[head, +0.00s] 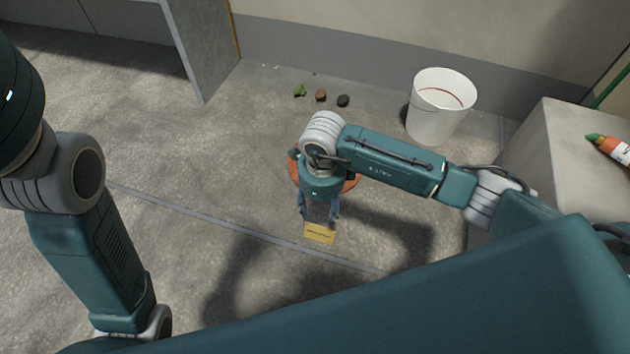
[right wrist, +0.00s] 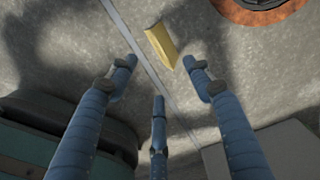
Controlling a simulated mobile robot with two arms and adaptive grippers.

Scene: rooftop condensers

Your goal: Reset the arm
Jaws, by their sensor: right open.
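My right gripper (head: 319,212) points down over the concrete floor, near the middle of the head view. Its blue fingers are spread and hold nothing. In the right wrist view the open fingers (right wrist: 159,70) have bare floor between them. A yellow block or card with print on it (head: 319,233) lies close to the fingertips; it also shows just beyond them in the right wrist view (right wrist: 162,45). My left arm hangs at the left of the head view; its gripper is out of view.
An orange round object (head: 351,184) is partly hidden behind my right wrist. A white bucket (head: 436,118) stands at the back right. Green (head: 299,91), brown (head: 321,95) and dark (head: 343,100) lumps lie near the wall. An orange bottle (head: 615,148) lies on the right-hand block (head: 560,140).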

